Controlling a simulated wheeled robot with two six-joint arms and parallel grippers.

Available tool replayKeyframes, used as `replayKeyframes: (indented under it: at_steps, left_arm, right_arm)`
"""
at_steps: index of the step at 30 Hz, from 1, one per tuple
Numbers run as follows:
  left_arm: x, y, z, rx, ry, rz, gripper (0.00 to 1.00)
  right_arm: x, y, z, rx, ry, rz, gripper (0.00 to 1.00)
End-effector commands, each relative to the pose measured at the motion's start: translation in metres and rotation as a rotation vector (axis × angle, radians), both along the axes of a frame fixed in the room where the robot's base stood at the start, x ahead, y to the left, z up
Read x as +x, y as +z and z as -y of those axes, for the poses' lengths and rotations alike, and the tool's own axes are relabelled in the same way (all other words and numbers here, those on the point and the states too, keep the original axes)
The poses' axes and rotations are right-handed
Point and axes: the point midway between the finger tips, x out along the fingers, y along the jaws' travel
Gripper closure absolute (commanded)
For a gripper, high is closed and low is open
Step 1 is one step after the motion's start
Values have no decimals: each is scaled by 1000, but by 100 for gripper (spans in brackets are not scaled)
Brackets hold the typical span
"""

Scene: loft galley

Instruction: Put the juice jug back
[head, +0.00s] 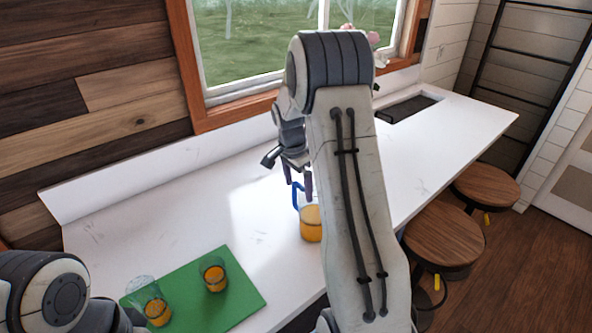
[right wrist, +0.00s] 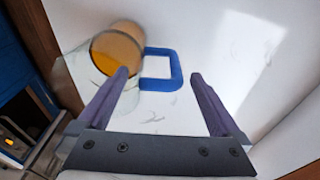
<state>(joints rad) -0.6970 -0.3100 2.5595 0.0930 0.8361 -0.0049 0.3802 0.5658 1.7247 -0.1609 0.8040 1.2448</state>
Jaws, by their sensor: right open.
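The juice jug (head: 311,224) is clear with orange juice in it and a blue handle (head: 296,196). It stands on the white counter, partly hidden behind my right arm. My right gripper (head: 298,184) is open at the handle. In the right wrist view the jug (right wrist: 117,50) is at the upper left, and its blue handle (right wrist: 176,68) shows between the two spread fingers (right wrist: 160,75). I cannot tell whether the fingers touch it. My left arm shows at the lower left of the head view, with its gripper out of sight.
A green mat (head: 240,288) on the counter (head: 140,225) bears two glasses with orange juice, one at its left (head: 157,310) and one near its middle (head: 214,274). A dark recessed sink (head: 408,108) is at the far right. Stools (head: 445,235) stand along the counter's right side.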

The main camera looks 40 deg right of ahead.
Motion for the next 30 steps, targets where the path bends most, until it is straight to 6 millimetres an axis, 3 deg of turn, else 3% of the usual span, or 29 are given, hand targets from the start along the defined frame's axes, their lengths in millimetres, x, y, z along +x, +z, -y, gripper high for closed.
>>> replayKeyframes:
  at_steps: [12,18,23,26,29,30]
  left_arm:
    - [0,-23,0,1,4,-1,50]
    - [0,-25,0,1,4,-1,50]
    - [0,-24,0,1,5,-1,50]
    - [0,-24,0,1,4,-1,50]
    - [0,-24,0,1,4,-1,50]
    - [0,-24,0,1,4,-1,50]
  right_arm:
    - [0,83,-11,-1,2,4,0]
    - [-1,99,-13,0,0,1,0]
    - [-1,102,-20,3,25,0,0]
    - [-3,103,-58,15,167,-4,0]
    - [-20,104,-130,37,463,-12,0]
    - [-34,103,-164,47,613,-17,0]
